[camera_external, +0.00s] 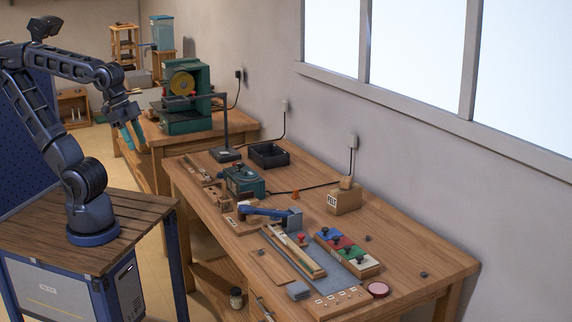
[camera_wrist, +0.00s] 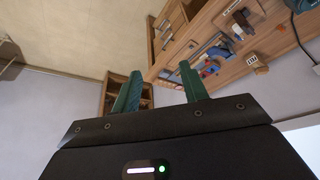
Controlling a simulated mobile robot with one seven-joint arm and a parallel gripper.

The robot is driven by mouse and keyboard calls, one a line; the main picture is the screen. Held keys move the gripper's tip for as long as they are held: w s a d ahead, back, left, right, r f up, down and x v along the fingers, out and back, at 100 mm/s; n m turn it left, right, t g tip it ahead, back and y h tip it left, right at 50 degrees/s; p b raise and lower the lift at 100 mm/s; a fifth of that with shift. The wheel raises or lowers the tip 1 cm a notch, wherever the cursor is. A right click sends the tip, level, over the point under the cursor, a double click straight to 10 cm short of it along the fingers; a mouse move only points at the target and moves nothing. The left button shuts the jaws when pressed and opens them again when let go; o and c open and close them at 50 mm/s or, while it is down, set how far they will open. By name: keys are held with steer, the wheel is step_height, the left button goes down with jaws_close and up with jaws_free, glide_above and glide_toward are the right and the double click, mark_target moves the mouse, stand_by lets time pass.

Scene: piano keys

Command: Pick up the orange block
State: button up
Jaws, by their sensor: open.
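A small orange item (camera_external: 295,195) lies on the workbench (camera_external: 420,250), near a black cable and left of the box marked FELT. My gripper (camera_external: 132,136) hangs in the air to the left of the workbench, well away from the orange item. Its teal fingers are apart and empty, as the wrist view also shows (camera_wrist: 160,72).
The FELT box (camera_external: 344,199), a black tray (camera_external: 269,155), a lamp stand (camera_external: 225,130) and a blue-handled tool (camera_external: 262,211) stand on the workbench. Strips and colored blocks (camera_external: 345,250) fill its front. A green machine (camera_external: 186,100) stands behind. The right end is mostly clear.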

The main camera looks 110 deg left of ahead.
steer(key=w+a+r+n+g, duration=0.1)
steer(key=w+a+r+n, duration=0.1)
steer(key=w+a, duration=0.45)
steer(key=w+a+r+n, duration=0.1)
steer(key=w+a, duration=0.2)
steer(key=w, duration=0.7)
steer(key=w+a+f+n+g, duration=0.1)
steer(key=w+a+f+n, duration=0.1)
steer(key=w+a, duration=0.5)
steer(key=w+a+f+n+g, duration=0.1)
steer(key=w+a+f, duration=0.2)
steer(key=w+a, duration=0.4)
steer(key=n+g, duration=0.2)
steer(key=n, duration=0.3)
glide_above(296, 190)
step_height(296, 190, down, 26)
steer(key=shift+s+a+f, duration=0.35)
steer(key=shift+s+f, duration=0.05)
steer(key=shift+s, duration=0.05)
step_height(296, 190, down, 5)
steer(key=shift+r, duration=0.1)
steer(key=shift+w+d+f, duration=0.1)
steer(key=shift+w+f, duration=0.1)
steer(key=shift+f, duration=1.2)
steer(key=shift+w+f, duration=0.15)
steer(key=shift+f, duration=1.2)
jaws_close()
